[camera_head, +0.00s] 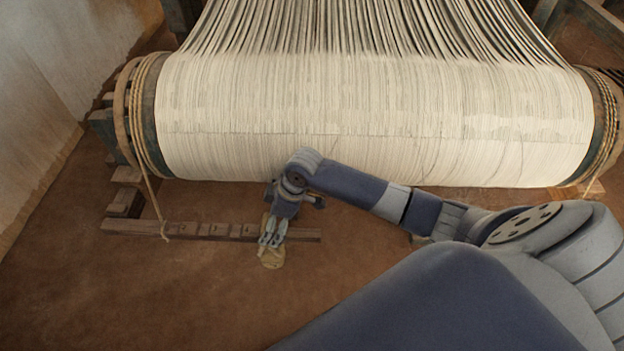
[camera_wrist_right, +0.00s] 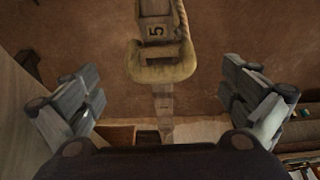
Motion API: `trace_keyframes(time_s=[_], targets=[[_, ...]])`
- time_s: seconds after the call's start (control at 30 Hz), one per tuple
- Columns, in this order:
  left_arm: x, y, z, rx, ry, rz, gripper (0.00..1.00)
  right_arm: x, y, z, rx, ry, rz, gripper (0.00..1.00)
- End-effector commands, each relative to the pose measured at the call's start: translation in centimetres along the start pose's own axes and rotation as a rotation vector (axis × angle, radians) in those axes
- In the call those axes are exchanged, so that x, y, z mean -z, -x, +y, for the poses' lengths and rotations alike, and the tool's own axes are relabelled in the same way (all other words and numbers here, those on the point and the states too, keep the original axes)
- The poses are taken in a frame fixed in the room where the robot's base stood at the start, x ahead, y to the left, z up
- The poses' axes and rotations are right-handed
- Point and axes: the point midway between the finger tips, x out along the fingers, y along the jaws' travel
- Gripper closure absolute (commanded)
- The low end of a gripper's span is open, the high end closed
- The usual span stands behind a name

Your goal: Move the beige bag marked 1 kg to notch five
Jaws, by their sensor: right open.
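A wooden notched bar (camera_head: 215,231) lies across the floor area below the big roll in the head view. The beige bag (camera_head: 272,259) hangs at the bar, partly hidden behind my right gripper (camera_head: 270,241). Its 1 kg mark is not readable. In the wrist view, the bar (camera_wrist_right: 157,32) shows the number 5, and a thick beige loop (camera_wrist_right: 164,71), apparently the bag's, lies around it beside that number. My right gripper (camera_wrist_right: 165,100) is open, with one finger on each side of the bar and apart from the loop. My left gripper is not in view.
The large cream warp roll (camera_head: 370,125) stands just behind the bar, close to my right wrist. A rope (camera_head: 155,205) runs from its left end down to the bar. The brown floor (camera_head: 130,295) in front is clear.

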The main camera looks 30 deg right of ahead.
Motion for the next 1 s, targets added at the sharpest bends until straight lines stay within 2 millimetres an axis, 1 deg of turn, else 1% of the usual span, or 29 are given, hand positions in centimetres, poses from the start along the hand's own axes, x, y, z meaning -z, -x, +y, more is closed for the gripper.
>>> trace_keyframes(time_s=[0.03,0.2,0.4,0.5,0.63,0.87,0.93,1.0], targets=[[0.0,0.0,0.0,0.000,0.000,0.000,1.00,-1.9,0.3,-0.1,0.000,-0.003,-0.010,0.00],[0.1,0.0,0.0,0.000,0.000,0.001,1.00,-5.4,1.9,-0.2,0.000,-0.003,-0.008,0.00],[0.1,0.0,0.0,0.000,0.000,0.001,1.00,-8.9,3.4,-0.4,0.001,-0.002,-0.007,0.00],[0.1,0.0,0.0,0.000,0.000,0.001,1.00,-10.0,3.8,-0.4,0.002,-0.002,-0.005,0.00],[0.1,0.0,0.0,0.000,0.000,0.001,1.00,-10.8,4.2,-0.4,0.001,-0.001,-0.003,0.00],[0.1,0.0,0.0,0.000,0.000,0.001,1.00,-11.0,4.3,-0.5,0.002,-0.001,-0.001,0.00],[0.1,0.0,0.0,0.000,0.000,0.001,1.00,-10.8,4.2,-1.0,0.005,-0.001,0.001,0.00],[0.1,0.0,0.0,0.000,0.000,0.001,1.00,-10.3,3.8,-2.4,0.013,-0.003,0.004,0.00]])
